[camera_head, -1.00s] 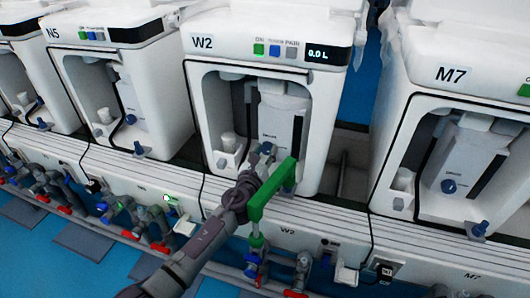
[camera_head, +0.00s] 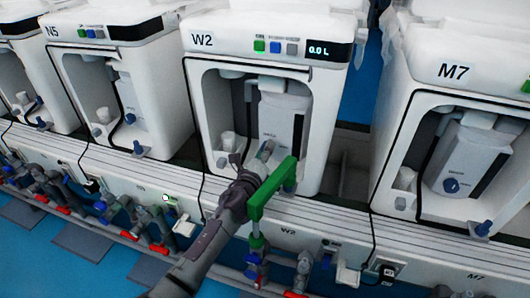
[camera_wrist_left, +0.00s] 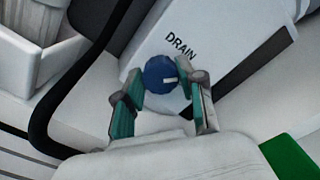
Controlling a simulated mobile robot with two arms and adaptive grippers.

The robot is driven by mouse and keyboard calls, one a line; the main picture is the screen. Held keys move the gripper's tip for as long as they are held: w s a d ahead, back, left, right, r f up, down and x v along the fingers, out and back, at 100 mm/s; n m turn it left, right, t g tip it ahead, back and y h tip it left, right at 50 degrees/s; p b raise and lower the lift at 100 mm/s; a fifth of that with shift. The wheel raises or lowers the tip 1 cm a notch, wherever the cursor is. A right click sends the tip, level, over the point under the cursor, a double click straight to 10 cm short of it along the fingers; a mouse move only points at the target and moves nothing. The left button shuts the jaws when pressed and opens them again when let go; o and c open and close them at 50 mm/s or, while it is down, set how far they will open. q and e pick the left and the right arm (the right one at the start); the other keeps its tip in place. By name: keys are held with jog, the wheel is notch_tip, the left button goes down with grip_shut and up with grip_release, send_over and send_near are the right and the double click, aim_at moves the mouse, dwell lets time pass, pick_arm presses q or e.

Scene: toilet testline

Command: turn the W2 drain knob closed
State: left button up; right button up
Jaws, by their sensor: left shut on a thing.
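The W2 unit (camera_head: 203,42) is a white housing in the middle of the head view. Its drain knob is round and blue with a white mark (camera_wrist_left: 159,72), below the word DRAIN on a white panel (camera_wrist_left: 215,45) in the left wrist view. The mark lies nearly level, slightly tilted, in that view. My left gripper (camera_head: 264,152) reaches into W2's open front. The wrist view shows its two teal-padded fingers (camera_wrist_left: 167,84) on either side of the knob, shut on it. In the head view the gripper hides the knob. My right gripper is not in view.
A white cup (camera_head: 228,141) stands left inside W2; a black hose (camera_wrist_left: 75,75) runs near the gripper. Units N5 (camera_head: 75,50) and M7 (camera_head: 455,70) flank W2. Valves and pipes line the front below.

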pick_arm(q)
jog(key=n, duration=0.4)
jog(key=shift+f+n, duration=0.1)
jog(key=shift+n, duration=0.2)
jog(key=shift+f+n, duration=0.1)
jog(key=shift+n, duration=1.9)
jog(key=o, duration=1.1)
jog(key=shift+o, duration=0.2)
jog(key=v, duration=0.7)
jog(key=shift+s, duration=0.25)
jog(key=shift+a, duration=0.1)
